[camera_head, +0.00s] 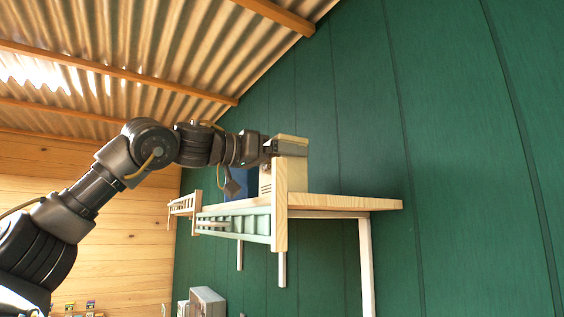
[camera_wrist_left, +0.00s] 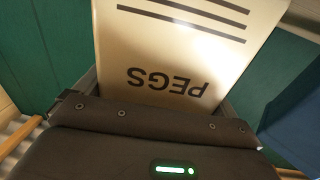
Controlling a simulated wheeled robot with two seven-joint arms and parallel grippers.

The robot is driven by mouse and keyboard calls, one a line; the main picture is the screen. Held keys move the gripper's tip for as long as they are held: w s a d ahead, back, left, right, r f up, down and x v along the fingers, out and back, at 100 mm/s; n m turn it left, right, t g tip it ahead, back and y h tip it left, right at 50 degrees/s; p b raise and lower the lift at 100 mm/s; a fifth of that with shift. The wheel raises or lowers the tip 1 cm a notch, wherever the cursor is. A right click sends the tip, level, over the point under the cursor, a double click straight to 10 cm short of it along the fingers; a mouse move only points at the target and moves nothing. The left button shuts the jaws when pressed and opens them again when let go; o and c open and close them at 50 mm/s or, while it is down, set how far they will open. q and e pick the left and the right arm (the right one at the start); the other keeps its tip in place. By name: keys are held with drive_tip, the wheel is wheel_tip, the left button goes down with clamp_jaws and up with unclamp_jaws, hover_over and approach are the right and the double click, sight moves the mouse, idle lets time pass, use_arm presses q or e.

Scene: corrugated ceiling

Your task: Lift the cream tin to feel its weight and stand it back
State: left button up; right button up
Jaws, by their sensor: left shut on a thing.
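The cream tin (camera_wrist_left: 185,50) fills the middle of the left wrist view, with dark stripes and the word PEGS upside down on its face. My left gripper (camera_head: 269,147) is shut on it, with dark jaw parts on either side of the tin in the wrist view. In the head view the tin's top (camera_head: 291,142) shows beside the gripper, above a pale wooden end board (camera_head: 280,215) that hides part of what is behind. I cannot tell whether the tin's base touches the shelf top. My right gripper is not in view.
A wooden table top (camera_head: 345,202) on white legs stands against the green wall. A pale green slatted rack (camera_head: 235,226) is at its front left. A blue object (camera_head: 240,181) is left of the tin. A grey box (camera_head: 207,302) is below.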

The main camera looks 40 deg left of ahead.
use_arm(q)
drive_tip(key=shift+s+r+b, duration=0.1)
drive_tip(key=shift+r+b, duration=0.4)
drive_tip(key=shift+r, duration=0.85)
drive_tip(key=s+a+r, duration=0.1)
drive_tip(key=s+r, duration=0.9)
drive_tip(key=s, duration=0.4)
drive_tip(key=shift+r+p, duration=0.15)
drive_tip(key=shift+p, duration=0.3)
